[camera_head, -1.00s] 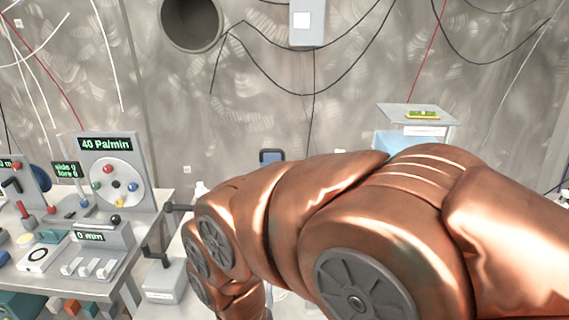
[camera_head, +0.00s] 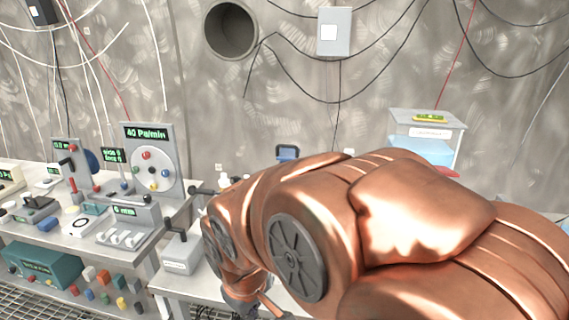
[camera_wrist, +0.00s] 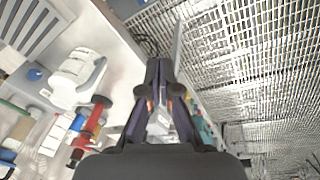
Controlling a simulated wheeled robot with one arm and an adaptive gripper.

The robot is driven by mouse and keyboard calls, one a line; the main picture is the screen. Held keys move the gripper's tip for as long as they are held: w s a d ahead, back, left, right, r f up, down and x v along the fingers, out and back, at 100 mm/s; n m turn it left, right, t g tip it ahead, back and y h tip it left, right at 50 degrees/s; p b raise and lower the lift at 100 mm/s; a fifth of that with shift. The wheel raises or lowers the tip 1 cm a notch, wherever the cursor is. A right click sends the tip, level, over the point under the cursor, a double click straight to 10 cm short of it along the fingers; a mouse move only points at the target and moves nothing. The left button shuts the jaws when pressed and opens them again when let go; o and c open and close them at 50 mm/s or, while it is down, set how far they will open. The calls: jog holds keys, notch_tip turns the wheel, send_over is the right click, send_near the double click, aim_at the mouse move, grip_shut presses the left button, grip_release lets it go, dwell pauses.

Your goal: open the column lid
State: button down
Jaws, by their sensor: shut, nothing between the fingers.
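I cannot pick out a column lid for certain in either view.
A desk with a dial panel (camera_head: 151,160) reading 40 Pa/min and small switches stands at left. A grey box (camera_head: 181,252) sits beside it. A clear-sided case (camera_head: 427,125) stands at back right. Open floor grating (camera_wrist: 245,70) fills the wrist view's right.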

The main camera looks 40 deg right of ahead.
jog(key=w+d+n+t+h+b, duration=0.2)
jog(key=w+d+t+b, duration=0.15)
jog(key=w+d, duration=0.75)
jog(key=n+t+y+b, duration=0.2)
jog(key=n+t+b, duration=1.1)
jog(key=n+t, duration=0.5)
send_near(291, 156)
jog(key=s+a, duration=0.4)
jog(key=a, duration=0.1)
jog(key=shift+n+g, duration=0.3)
jog(key=shift+g, duration=0.15)
jog(key=x, duration=0.4)
jog(key=d+p+x, duration=0.1)
jog(key=x, duration=0.2)
jog(key=r+p+x, duration=0.1)
jog(key=x, duration=0.3)
jog(key=shift+d+r, duration=0.15)
jog(key=shift+d, duration=0.1)
jog(key=shift+w+d+r, duration=0.25)
jog(key=shift+d+r, duration=0.05)
jog(key=shift+d, duration=0.2)
